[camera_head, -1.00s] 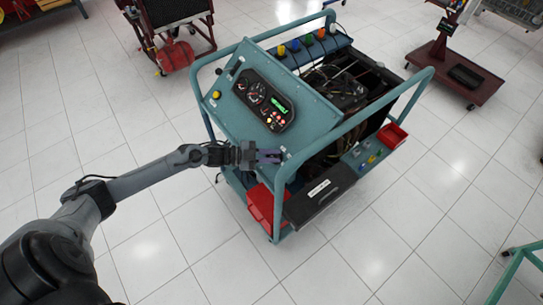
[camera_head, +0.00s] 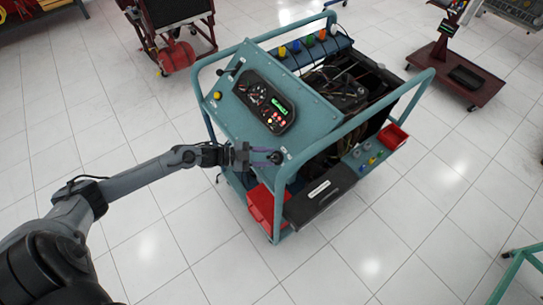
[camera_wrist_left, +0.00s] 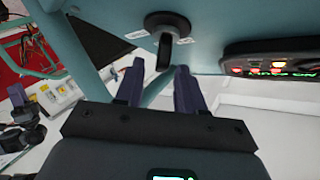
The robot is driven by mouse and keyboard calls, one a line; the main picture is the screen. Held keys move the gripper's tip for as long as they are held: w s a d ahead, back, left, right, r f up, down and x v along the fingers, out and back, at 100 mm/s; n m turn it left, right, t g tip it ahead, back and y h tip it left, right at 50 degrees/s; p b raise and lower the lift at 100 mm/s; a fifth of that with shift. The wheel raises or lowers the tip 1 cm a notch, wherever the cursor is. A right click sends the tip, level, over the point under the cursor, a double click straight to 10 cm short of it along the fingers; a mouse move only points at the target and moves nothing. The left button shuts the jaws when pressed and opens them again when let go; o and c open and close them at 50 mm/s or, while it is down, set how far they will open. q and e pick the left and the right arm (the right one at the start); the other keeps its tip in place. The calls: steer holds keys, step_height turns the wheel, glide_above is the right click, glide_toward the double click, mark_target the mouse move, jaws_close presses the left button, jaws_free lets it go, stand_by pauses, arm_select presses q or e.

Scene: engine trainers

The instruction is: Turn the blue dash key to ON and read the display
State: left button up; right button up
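The teal engine trainer (camera_head: 240,103) stands on the tiled floor, its sloped dash carrying a black gauge cluster (camera_head: 262,92). The cluster's small display (camera_head: 281,107) is lit green, its text too small to read; it also shows edge-on in the left wrist view (camera_wrist_left: 283,71). A dark key-like knob (camera_wrist_left: 165,50) on a round base sits on the panel; no blue shows on it. It is at the panel's lower corner in the head view (camera_head: 276,157). My left gripper (camera_wrist_left: 160,72) is open, its purple fingers apart and pointing at the knob, apparently not touching it. My right gripper is out of view.
A red tray (camera_head: 262,206) and a dark box (camera_head: 320,195) hang below. A yellow knob (camera_head: 217,95) is on the panel's left.

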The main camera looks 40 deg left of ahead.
arm_select(q)
steer(key=v, duration=0.8)
steer(key=shift+s+a+p, duration=0.15)
steer(key=shift+a+p, duration=0.1)
steer(key=shift+p, duration=0.15)
steer(key=shift+r, duration=0.1)
